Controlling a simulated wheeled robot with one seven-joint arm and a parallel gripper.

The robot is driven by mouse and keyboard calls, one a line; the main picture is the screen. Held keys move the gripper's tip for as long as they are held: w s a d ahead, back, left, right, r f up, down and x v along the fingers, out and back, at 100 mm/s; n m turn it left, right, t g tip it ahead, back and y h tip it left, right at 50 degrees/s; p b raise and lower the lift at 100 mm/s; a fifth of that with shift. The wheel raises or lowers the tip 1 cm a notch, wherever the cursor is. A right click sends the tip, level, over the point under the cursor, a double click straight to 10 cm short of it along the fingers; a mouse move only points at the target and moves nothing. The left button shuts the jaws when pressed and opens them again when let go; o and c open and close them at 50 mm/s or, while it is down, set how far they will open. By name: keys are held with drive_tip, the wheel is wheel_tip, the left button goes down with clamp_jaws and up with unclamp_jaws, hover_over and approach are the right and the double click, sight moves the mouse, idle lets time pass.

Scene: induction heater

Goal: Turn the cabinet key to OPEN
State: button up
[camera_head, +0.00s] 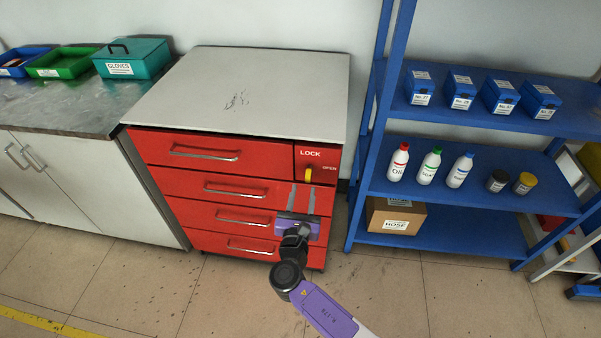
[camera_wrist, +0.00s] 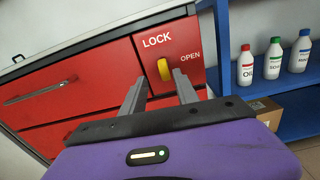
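The red cabinet (camera_head: 172,148) has several drawers with metal handles and a grey top. At its upper right is a lock panel (camera_head: 325,158) marked LOCK and OPEN. The yellow key (camera_head: 308,175) sits on this panel, and it also shows in the wrist view (camera_wrist: 164,69), standing roughly upright below LOCK and left of OPEN. My gripper (camera_head: 303,193) is in front of the cabinet, just below the key. In the wrist view my gripper (camera_wrist: 160,85) has its two fingers apart, one on each side below the key, with nothing between them. Whether they touch the panel is unclear.
A blue shelf (camera_head: 450,205) stands close on the right, with blue boxes, bottles (camera_head: 430,165), jars and a cardboard box (camera_head: 396,216). A grey counter (camera_head: 75,100) with trays and a teal GLOVES box (camera_head: 133,57) is on the left. The floor in front is clear.

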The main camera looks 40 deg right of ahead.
sight(308, 178)
drive_tip(key=shift+d+r+n, duration=0.15)
drive_tip(key=shift+d+n, duration=0.15)
drive_tip(key=shift+d, duration=0.1)
drive_tip(key=shift+x, duration=3.6)
clamp_jaws()
